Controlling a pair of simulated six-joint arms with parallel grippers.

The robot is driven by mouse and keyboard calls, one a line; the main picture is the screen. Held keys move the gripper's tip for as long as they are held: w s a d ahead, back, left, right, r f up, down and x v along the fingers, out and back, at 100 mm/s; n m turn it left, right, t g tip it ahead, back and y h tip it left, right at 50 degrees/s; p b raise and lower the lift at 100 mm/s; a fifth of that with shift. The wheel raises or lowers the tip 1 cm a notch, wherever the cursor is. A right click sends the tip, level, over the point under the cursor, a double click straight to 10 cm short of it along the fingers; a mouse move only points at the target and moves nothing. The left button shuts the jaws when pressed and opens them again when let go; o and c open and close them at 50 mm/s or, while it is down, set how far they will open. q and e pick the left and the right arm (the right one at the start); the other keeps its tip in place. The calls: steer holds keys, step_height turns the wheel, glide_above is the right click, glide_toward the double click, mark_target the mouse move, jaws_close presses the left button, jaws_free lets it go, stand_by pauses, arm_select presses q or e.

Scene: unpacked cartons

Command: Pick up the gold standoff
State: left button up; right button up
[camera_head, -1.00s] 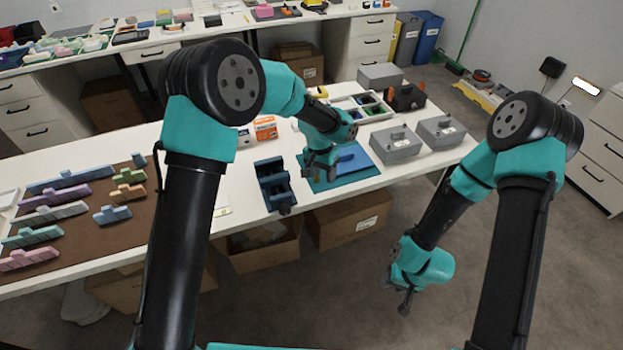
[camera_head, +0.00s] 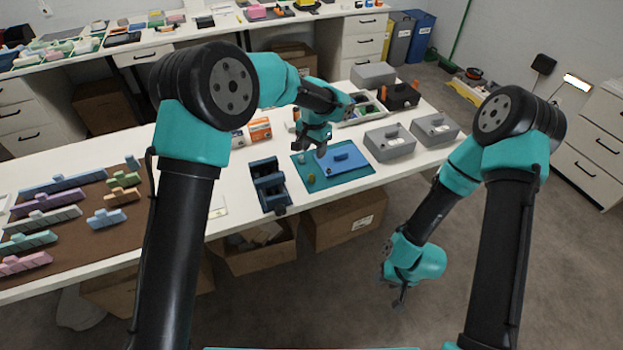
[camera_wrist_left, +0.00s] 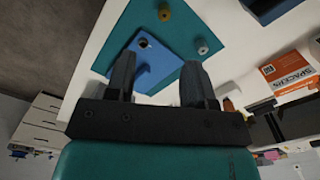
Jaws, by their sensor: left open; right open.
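The gold standoff (camera_head: 311,178) is a small upright piece near the left front of the teal mat (camera_head: 345,181), in front of my left gripper (camera_head: 310,148). It also shows in the left wrist view (camera_wrist_left: 165,12), near the top edge, beyond the fingertips. A pale standoff (camera_head: 301,158) stands further back on the mat, closer to the gripper. A blue block (camera_head: 342,158) with a raised part lies on the mat. My left gripper is open and empty, above the mat's back edge. My right gripper (camera_head: 399,296) is open and hangs low in front of the table, over the floor.
A dark blue rack (camera_head: 268,187) stands left of the mat. Grey lidded boxes (camera_head: 389,143) stand to the right. An orange and white spacers box (camera_head: 260,129) is behind left. A tray of parts (camera_head: 360,113) lies behind. Coloured blocks cover a brown mat at left.

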arm_select(q)
glide_above(312, 176)
steer(key=f, duration=0.7)
steer(key=shift+s+d+f, duration=0.1)
steer(key=shift+d+f, duration=0.1)
steer(key=shift+f, duration=0.3)
steer(key=shift+a+f, duration=0.15)
steer(key=shift+f, duration=1.15)
steer(key=shift+a+f, duration=0.15)
steer(key=shift+f, duration=1.15)
steer(key=shift+c, duration=0.4)
jaws_close()
